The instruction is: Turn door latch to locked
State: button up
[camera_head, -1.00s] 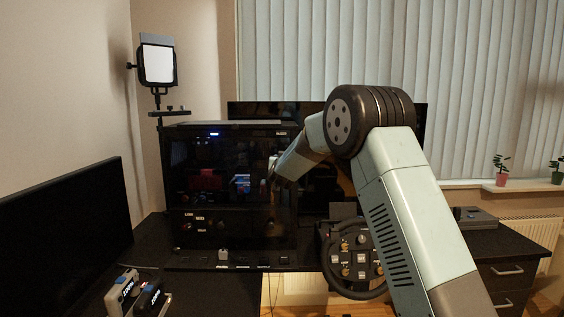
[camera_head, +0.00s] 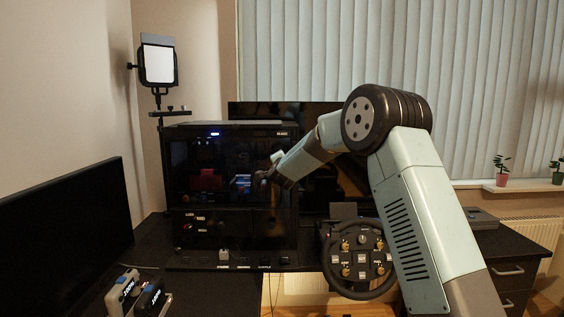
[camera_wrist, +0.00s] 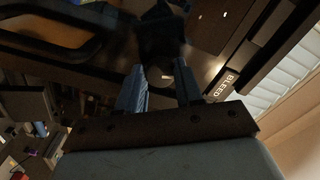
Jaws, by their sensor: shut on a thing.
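A black cabinet (camera_head: 185,222) with a dark see-through door (camera_head: 210,160) stands on the desk left of centre. My gripper (camera_head: 263,176) is at the right part of the door front, reached from the right. In the wrist view, the two fingers of my gripper (camera_wrist: 160,70) close on a dark, blocky piece, which I take to be the door latch (camera_wrist: 160,38). The latch is too small and dark to make out in the head view. Its angle cannot be told.
A panel marked BLEED (camera_wrist: 224,86) is close by the fingers in the wrist view. A steering wheel (camera_head: 360,262) is right of the cabinet. A black monitor (camera_head: 65,225) stands at left. A lamp (camera_head: 158,65) stands behind the cabinet.

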jog(key=shift+d+f+m, duration=0.1)
jog(key=shift+f+m, duration=0.05)
jog(key=shift+m, duration=1.75)
jog(key=o, duration=0.8)
jog(key=shift+c, duration=0.2)
